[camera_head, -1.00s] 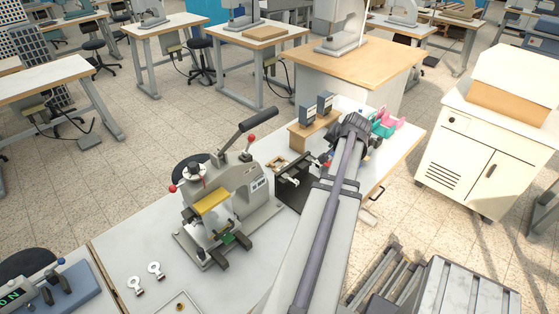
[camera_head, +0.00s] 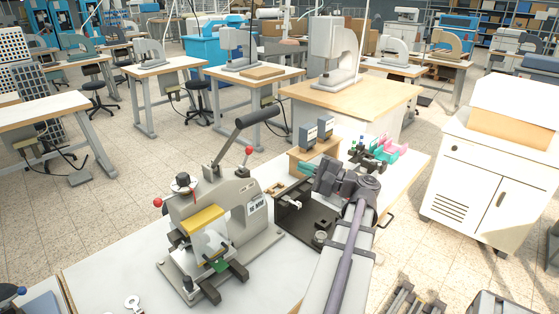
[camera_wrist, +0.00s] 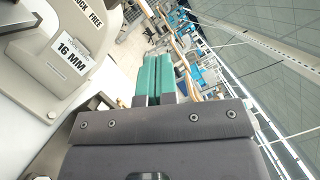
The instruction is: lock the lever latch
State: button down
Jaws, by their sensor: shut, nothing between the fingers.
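The grey press (camera_head: 235,215) with its "16 MM" plate stands on the white bench in the head view. A long black-gripped lever (camera_head: 240,131) rises from its top. A short lever with a red knob (camera_head: 248,151) stands beside it, and another red knob (camera_head: 158,202) is at its left. I cannot tell which lever is the latch. In the wrist view, the press side (camera_wrist: 50,45) fills the left, with a partly cut-off label reading "OCK FREE" (camera_wrist: 88,12). My gripper (camera_wrist: 155,78) is shut and empty, its teal fingers together, to the right of the press and apart from it.
A black fixture (camera_head: 300,222) sits between the press and my arm. A wooden stand (camera_head: 315,153) with two grey blocks is behind my wrist. Pink and teal holders (camera_head: 387,148) are farther right. A white cabinet (camera_head: 490,180) stands off the bench's right side.

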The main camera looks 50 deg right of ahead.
jog(key=p, duration=0.1)
send_near(246, 158)
jog(key=w+d, duration=0.4)
jog(key=d, duration=0.1)
jog(key=shift+w+a+r+p, duration=0.35)
jog(key=shift+w+a, duration=0.1)
jog(key=shift+a, duration=0.15)
jog(key=shift+w+a+r+p, duration=0.2)
jog(key=shift+w+a+r, duration=0.2)
jog(key=shift+a, duration=0.15)
jog(key=shift+w+a+r+p, duration=0.35)
jog(key=shift+w+a, duration=0.1)
jog(key=shift+a, duration=0.15)
jog(key=shift+s+r, duration=0.1)
jog(key=shift+r, duration=0.05)
